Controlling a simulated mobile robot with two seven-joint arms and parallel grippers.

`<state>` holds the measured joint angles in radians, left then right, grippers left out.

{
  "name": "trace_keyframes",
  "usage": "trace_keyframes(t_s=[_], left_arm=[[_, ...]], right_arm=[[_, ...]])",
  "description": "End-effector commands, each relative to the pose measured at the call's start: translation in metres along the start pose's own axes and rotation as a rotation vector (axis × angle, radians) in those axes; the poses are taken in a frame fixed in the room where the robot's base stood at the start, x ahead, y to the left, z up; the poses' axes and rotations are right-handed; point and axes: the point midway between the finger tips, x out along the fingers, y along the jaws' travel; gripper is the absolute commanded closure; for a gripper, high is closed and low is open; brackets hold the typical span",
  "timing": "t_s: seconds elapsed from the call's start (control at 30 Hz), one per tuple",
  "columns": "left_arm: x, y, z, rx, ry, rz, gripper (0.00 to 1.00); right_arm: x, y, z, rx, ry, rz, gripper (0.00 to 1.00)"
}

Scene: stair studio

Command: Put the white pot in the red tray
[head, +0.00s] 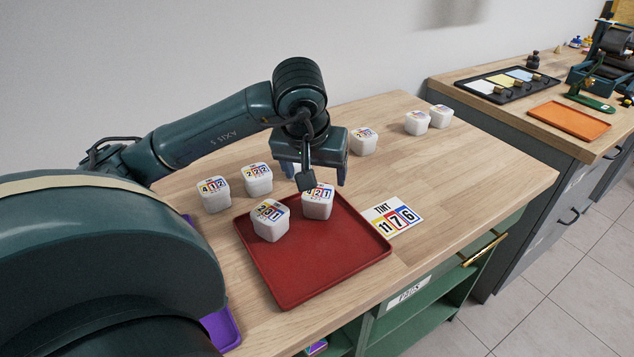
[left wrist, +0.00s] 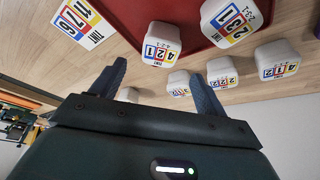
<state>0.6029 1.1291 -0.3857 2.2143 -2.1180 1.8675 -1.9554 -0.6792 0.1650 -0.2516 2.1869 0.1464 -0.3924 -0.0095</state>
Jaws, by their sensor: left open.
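Two white pots with coloured number labels stand upright in the red tray (head: 318,262). The pot reading 421 (head: 318,204) is at its back corner. The pot reading 231 (head: 269,222) is near its left edge. My left gripper (head: 314,180) is open and empty, just above and behind the 421 pot. In the left wrist view, the 421 pot (left wrist: 160,46) shows beyond the spread fingertips (left wrist: 158,70), with nothing between them. The tray's edge (left wrist: 125,25) and the 231 pot (left wrist: 230,22) also show there. My right gripper is not in view.
White pots reading 412 (head: 214,196) and 222 (head: 258,181) stand left of the tray. More pots stand at the back (head: 364,142), (head: 416,123), (head: 441,117). A TINT 1176 card (head: 392,216) lies right of the tray. A second counter holds an orange tray (head: 568,122).

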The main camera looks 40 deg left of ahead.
Motion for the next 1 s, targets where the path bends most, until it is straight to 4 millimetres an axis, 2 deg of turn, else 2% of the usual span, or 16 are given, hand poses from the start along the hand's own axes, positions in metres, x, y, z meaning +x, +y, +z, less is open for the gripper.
trace_keyframes(t_s=[0.03,0.1,0.3,1.0], left_arm=[[-0.012,0.0,-0.001,0.001,0.006,0.001,0.25],[-0.022,0.0,-0.001,0.0,0.003,0.001,0.25],[-0.038,0.0,0.0,0.0,0.001,0.0,0.25],[-0.039,0.0,0.0,0.0,-0.001,-0.001,0.25]], right_arm=[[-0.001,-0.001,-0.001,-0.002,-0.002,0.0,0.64],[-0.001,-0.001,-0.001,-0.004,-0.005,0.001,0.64],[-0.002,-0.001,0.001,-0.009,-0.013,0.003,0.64],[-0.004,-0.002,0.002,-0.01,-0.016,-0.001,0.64]])
